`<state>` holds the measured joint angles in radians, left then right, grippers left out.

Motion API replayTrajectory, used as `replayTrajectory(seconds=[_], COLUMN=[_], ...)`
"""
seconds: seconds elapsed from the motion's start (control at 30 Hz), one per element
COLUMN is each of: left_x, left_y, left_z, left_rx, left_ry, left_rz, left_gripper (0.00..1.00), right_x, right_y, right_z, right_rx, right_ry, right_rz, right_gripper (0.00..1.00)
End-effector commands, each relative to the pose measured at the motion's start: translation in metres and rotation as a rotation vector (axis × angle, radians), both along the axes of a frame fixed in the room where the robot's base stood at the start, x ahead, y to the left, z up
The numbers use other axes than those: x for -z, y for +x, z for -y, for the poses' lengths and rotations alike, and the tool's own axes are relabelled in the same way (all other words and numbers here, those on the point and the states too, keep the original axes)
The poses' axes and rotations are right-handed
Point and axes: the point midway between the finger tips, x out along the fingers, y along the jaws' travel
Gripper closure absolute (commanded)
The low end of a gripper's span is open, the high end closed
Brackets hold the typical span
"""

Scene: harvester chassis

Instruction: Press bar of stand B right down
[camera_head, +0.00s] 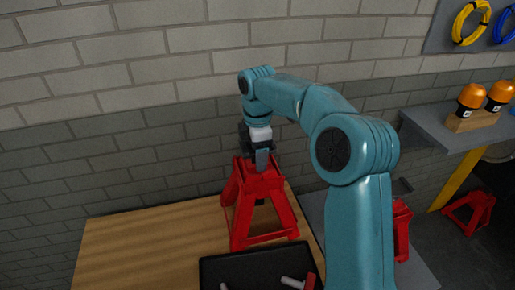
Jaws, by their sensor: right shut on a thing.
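A red jack stand (262,208) stands upright on the wooden bench top, left of my arm. No letter shows on it, so I cannot tell which stand is B by label. My right gripper (261,152) points down right at its top and is shut on the upper end of the stand's bar (262,161). The fingers hide most of that end, and only a short grey piece shows above the red frame. A second red stand (402,232) is mostly hidden behind my right arm. My left gripper is not in view.
A black tray (215,266) with red-and-grey tools lies at the bench's front. The wooden bench (140,245) is clear on the left. A brick wall is close behind. Another red stand (472,212) is on the floor.

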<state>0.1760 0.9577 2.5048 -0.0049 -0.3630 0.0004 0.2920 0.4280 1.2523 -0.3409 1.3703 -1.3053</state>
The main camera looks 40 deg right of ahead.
Motion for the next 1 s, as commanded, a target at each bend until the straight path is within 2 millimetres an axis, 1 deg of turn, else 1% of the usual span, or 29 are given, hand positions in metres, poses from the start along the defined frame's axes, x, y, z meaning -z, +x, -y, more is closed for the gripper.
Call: replayTrajectory(seconds=[0.03,0.3,0.33,0.37,0.4,0.67,0.77,0.87,0.97,1.0], left_x=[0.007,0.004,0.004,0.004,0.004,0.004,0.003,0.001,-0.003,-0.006], left_y=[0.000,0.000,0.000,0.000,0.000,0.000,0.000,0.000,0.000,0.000], left_z=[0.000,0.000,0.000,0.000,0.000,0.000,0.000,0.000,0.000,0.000], left_rx=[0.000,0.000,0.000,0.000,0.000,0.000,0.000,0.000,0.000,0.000], left_ry=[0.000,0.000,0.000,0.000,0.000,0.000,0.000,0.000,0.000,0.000], left_rz=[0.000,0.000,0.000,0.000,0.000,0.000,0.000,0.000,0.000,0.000], left_gripper=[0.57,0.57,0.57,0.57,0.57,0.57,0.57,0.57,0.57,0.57], right_x=[0.009,0.011,0.011,0.011,0.011,0.007,-0.001,-0.019,-0.046,-0.057], right_y=[0.000,-0.001,-0.001,-0.001,-0.001,0.000,0.001,0.001,0.002,0.002], right_z=[0.001,0.000,-0.001,-0.001,0.000,0.000,0.000,0.000,0.001,0.001], right_rx=[-0.001,-0.001,-0.002,-0.002,-0.002,0.000,0.000,0.000,0.000,-0.001], right_ry=[-0.002,0.002,0.002,0.002,0.002,0.000,-0.002,-0.002,-0.001,-0.001], right_rz=[-0.001,-0.009,-0.010,-0.010,-0.009,-0.001,0.001,0.004,0.004,0.004], right_gripper=[0.87,0.86,0.22,0.12,0.11,0.11,0.11,0.11,0.11,0.11])
